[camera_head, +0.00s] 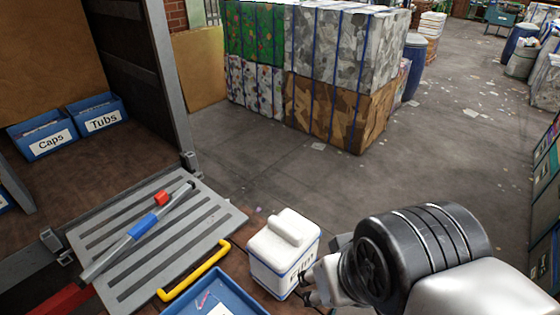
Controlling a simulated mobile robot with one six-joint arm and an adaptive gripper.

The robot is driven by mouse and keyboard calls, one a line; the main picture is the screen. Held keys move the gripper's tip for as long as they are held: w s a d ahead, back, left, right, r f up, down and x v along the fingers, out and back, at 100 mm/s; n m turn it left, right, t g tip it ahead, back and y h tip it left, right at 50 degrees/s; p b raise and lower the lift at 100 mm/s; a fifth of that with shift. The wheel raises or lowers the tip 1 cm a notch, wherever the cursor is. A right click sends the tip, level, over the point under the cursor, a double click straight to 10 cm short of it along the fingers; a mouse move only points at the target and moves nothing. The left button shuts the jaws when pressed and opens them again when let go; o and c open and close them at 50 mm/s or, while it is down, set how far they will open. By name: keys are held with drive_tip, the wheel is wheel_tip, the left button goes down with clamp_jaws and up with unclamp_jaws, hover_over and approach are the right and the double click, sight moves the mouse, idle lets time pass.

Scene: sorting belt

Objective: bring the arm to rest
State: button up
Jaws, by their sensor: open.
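My arm enters from the lower right, with its black ribbed joint and pale links in front of the floor. My gripper (312,292) shows only in part, as dark pieces at the bottom edge beside the white container. It is open, and I see nothing held in it. The white container (284,246) with a moulded top handle and a partly hidden label stands upright just left of the gripper. I cannot tell whether they touch.
A grey slatted ramp (215,222) carries a bar with blue and red parts. A yellow handle (196,270) and a blue tray (252,299) lie near the container. Blue bins marked Caps (44,143) and Tubs (101,122) stand left. Tall bales (345,60) stand behind open floor.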

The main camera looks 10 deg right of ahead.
wheel_tip(320, 180, down, 16)
drive_tip(key=b, duration=1.5)
drive_tip(key=shift+f, duration=0.15)
